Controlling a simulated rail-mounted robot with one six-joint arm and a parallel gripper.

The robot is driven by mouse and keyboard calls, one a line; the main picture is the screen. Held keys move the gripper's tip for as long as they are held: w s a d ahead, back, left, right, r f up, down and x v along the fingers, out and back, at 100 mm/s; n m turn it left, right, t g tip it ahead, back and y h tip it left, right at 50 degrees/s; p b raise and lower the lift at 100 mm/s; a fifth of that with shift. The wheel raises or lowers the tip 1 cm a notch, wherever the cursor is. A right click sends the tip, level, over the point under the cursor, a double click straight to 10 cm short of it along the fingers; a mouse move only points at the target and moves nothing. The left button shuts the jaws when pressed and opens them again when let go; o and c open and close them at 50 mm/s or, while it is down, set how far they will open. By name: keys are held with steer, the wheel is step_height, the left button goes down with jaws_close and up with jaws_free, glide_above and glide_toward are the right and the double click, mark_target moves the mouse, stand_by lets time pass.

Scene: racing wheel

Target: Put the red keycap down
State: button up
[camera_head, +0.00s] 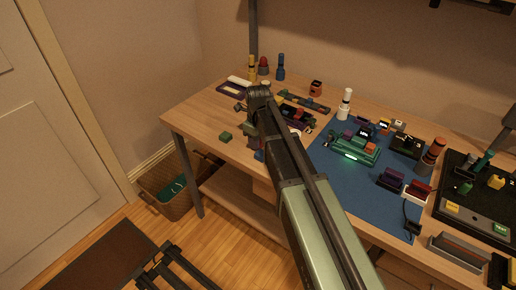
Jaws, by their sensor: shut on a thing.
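My arm reaches from the bottom edge up over the left part of the wooden desk (187,118). A small green block (226,137) lies alone on the desk left of the arm. A green keyboard-like piece (355,150) with a lit front edge lies on the blue mat (345,190).
Small bottles, including a blue one (281,68), stand at the back left. A white bottle (345,104) stands behind the mat. A dark tray (464,205) with small parts is at the right. A wicker basket (167,205) is on the floor. The desk's front left corner is mostly clear.

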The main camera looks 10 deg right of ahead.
steer(key=shift+r, duration=0.1)
steer(key=o, duration=1)
steer(key=shift+c, duration=0.2)
step_height(320, 180, up, 12)
steer(key=p, duration=1.3)
steer(key=s+n, duration=2)
steer(key=n, duration=0.7)
steer(key=shift+s+n+b, duration=0.2)
steer(key=shift+n+b, duration=0.1)
steer(key=shift+n, duration=0.1)
steer(key=shift+d, duration=0.1)
